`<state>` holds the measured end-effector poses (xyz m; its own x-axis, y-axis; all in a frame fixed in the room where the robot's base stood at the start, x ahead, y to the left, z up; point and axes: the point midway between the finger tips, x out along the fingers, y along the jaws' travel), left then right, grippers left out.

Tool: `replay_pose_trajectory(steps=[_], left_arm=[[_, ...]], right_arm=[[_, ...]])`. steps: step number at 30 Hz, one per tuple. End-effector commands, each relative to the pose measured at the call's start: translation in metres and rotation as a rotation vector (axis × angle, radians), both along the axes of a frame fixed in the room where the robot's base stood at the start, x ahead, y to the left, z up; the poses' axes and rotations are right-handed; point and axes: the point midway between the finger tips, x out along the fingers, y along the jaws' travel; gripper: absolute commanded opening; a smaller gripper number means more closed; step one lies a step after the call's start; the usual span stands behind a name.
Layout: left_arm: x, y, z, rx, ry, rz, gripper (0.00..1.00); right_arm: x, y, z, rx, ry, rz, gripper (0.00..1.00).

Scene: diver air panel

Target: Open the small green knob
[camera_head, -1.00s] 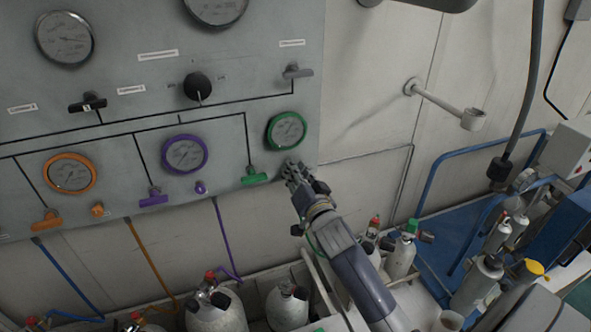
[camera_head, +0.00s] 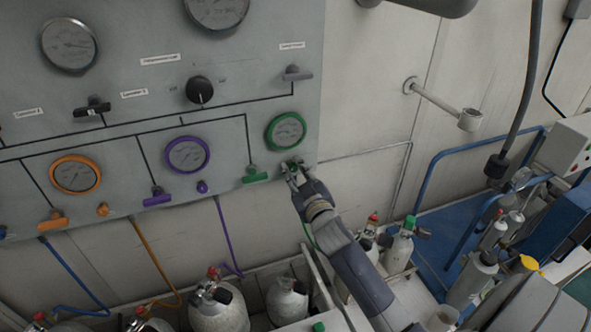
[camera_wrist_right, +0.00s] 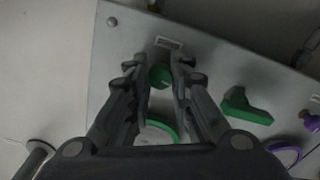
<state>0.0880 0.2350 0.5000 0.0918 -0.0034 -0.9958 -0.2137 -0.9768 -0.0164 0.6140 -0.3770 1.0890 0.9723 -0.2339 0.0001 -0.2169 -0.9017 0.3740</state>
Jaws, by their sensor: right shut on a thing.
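The small green knob (camera_wrist_right: 160,76) is on the grey panel (camera_wrist_right: 215,75), between the two fingers of my right gripper (camera_wrist_right: 160,82) in the right wrist view. My right gripper (camera_head: 293,170) is shut on the knob at the panel's lower right corner, just below the green-rimmed gauge (camera_head: 285,131) in the head view. The fingers mostly hide the knob there. The larger green handle (camera_head: 255,175) is left of the gripper and apart from it; it also shows in the wrist view (camera_wrist_right: 243,106). My left gripper is out of view.
Purple (camera_head: 157,196) and orange (camera_head: 53,220) handles and their small knobs are further left on the panel. Several gas cylinders (camera_head: 218,308) stand below. A wall bracket (camera_head: 440,103) sticks out at the right. The wall just right of the panel is clear.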

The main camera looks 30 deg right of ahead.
Motion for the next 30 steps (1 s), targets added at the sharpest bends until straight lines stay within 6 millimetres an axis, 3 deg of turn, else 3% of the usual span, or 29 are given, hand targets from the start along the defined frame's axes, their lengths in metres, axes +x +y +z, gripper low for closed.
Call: replay_pose_trajectory(steps=[30], left_arm=[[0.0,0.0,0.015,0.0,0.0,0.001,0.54]], right_arm=[[0.0,-0.001,0.001,-0.942,0.226,0.0,0.0]])
